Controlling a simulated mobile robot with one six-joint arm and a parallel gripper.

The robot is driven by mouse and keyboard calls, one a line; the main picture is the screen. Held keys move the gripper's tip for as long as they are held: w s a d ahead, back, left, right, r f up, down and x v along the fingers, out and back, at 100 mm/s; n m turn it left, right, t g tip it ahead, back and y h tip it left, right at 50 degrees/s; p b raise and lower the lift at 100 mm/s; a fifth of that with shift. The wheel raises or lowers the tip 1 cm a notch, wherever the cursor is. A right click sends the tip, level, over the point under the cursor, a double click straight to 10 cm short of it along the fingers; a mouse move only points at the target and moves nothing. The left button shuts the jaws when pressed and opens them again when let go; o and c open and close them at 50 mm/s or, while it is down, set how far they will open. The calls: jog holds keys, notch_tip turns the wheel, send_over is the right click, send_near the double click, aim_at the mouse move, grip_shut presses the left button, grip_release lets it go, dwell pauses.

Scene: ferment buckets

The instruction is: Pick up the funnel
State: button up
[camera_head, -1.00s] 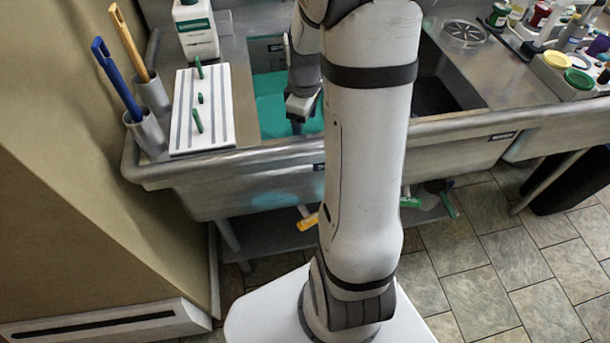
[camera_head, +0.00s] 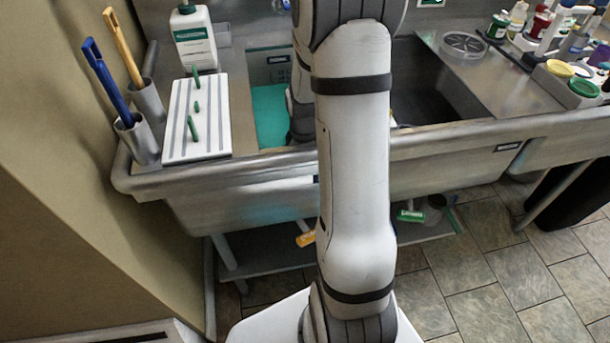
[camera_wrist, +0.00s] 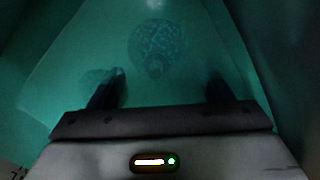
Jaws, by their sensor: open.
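In the wrist view, a round, mottled shape with a narrower end towards me lies in the teal water, dim and blurred; it looks like the funnel (camera_wrist: 157,48). My gripper (camera_wrist: 161,88) is open, its two dark fingers apart with nothing between them. The shape lies ahead of the fingertips, roughly centred between them, and no contact shows. In the head view my arm reaches down into the left basin with teal water (camera_head: 270,118). My arm hides the fingers and the funnel there.
The basin walls (camera_wrist: 245,45) rise close on both sides of my gripper. A white ribbed board (camera_head: 213,135) with green pegs, a white bottle (camera_head: 195,40) and two holders with blue and yellow handles stand left. The right basin (camera_head: 425,85) is dark; jars crowd the right counter.

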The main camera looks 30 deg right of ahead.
notch_tip(320, 180, down, 4)
jog(key=shift+d, duration=0.1)
jog(key=shift+c, duration=0.5)
jog(key=c, duration=0.7)
